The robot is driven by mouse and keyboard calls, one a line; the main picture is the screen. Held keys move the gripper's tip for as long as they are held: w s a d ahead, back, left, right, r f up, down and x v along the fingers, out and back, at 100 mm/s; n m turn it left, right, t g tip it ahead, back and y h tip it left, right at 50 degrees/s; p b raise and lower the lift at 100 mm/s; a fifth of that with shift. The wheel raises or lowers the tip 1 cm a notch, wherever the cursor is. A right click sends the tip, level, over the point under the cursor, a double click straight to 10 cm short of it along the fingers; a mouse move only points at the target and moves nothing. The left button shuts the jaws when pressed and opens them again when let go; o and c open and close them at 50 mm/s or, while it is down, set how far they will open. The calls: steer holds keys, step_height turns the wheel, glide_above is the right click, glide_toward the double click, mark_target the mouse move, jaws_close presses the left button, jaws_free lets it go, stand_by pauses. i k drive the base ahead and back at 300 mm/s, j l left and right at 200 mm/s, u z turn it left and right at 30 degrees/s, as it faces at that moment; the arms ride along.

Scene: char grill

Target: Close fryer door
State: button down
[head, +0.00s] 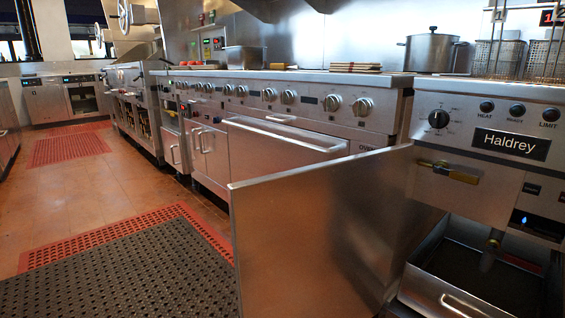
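The fryer (470,112) stands at the right, with a "Haldrey" label and control knobs on its front. Its door (310,235) is a plain steel panel that stands wide open, swung out to the left into the floor space. The open cabinet shows a valve with a brass-coloured handle (447,172), a drain pipe (491,250) and a steel pan (470,302) at the bottom. The door's lower edge is cut off by the frame. My gripper is not in view.
A range with several knobs and an oven door (280,140) runs along the wall behind the fryer door. Fryer baskets (500,60) and a pot (432,50) stand on top. Dark mats (120,275) and red mats (66,150) cover the floor. The aisle at left is free.

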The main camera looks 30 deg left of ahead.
mark_target(319, 240)
steer(key=i+j+u, duration=0.1)
steer(key=j+u, duration=0.3)
steer(key=i+j+u, duration=0.15)
steer(key=u, duration=0.3)
steer(key=i+j+u, duration=0.2)
steer(key=u, duration=0.2)
